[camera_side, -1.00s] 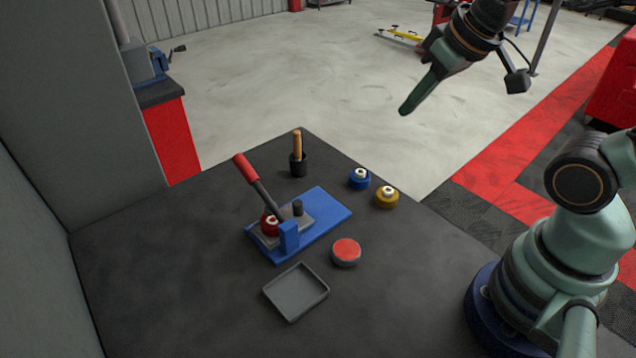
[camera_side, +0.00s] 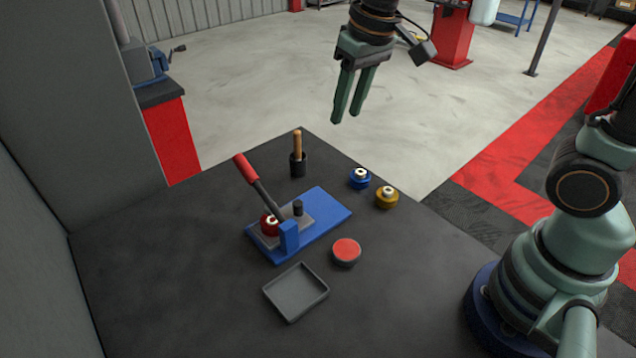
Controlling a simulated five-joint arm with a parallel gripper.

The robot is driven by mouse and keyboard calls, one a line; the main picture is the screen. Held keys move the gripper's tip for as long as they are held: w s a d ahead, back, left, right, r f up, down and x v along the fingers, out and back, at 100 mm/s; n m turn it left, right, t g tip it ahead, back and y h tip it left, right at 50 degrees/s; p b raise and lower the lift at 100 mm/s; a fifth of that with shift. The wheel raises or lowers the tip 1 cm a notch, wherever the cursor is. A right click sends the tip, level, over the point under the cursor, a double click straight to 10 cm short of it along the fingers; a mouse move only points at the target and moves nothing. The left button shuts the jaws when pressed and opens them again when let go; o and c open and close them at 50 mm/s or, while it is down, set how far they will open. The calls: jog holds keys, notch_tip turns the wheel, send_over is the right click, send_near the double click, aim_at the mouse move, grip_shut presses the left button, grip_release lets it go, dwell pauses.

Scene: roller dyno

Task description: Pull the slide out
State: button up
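A blue press base (camera_side: 327,213) lies on the dark table. On it sits a grey slide (camera_side: 266,239) with a black knob (camera_side: 298,208) standing up from it. A red round piece with a white centre (camera_side: 270,224) rests on the slide's left part. A lever with a red handle (camera_side: 245,167) leans up to the left over the base, and a blue block (camera_side: 289,236) stands at the front edge. My gripper (camera_side: 346,118) hangs high above the table's far side, fingers pointing down, with a gap between them and nothing held.
A blue piece (camera_side: 359,179) and a yellow piece (camera_side: 387,198) stand right of the base. A red-topped round pad (camera_side: 346,252) and an empty grey tray (camera_side: 312,279) lie in front. A black holder (camera_side: 298,167) with a wooden-handled tool stands behind. The table's left side is clear.

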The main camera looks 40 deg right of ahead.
aim_at(298, 202)
jog(key=w+a+f+g, duration=0.3)
jog(key=w+a+f, duration=0.2)
jog(key=a+f, duration=0.25)
notch_tip(298, 202, down, 12)
jog(key=shift+r, duration=0.1)
dwell(0.4)
grip_shut()
dwell(1.2)
